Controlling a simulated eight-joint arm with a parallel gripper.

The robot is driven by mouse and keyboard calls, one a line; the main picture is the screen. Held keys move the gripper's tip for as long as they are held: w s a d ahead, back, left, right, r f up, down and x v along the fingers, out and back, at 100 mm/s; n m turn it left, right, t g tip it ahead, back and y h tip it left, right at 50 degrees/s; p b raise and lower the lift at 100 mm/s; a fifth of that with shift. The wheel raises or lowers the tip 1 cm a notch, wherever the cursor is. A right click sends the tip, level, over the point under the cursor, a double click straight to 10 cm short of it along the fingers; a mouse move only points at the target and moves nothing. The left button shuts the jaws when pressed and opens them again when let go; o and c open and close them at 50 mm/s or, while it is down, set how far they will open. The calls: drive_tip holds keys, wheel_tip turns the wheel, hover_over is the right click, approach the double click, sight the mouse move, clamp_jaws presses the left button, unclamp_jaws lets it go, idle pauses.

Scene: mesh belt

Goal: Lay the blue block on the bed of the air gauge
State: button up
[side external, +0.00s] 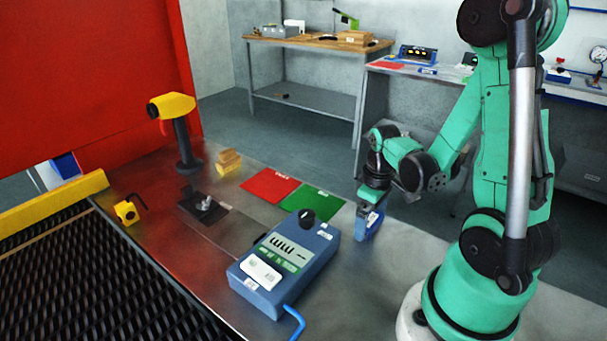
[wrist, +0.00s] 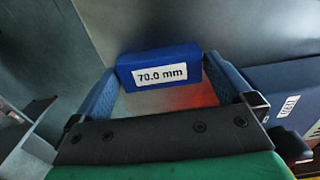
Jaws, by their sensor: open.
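The blue block (wrist: 160,68), with a white "70.0 mm" label, lies between the tips of my open gripper (wrist: 161,72) in the wrist view. A small gap to the fingers is hard to judge. In the side external view my gripper (side external: 368,226) points down at the bench, right of the green mat, and largely hides the block. A blue box with a display, knob and blue hose (side external: 318,244) looks like the air gauge. It stands left of and nearer than my gripper. I cannot tell which part is its bed.
A red mat (side external: 269,186) and a green mat (side external: 312,203) lie behind the box. The mesh belt (side external: 90,285) runs along the left.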

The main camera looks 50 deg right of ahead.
drive_tip(key=c, duration=1.3)
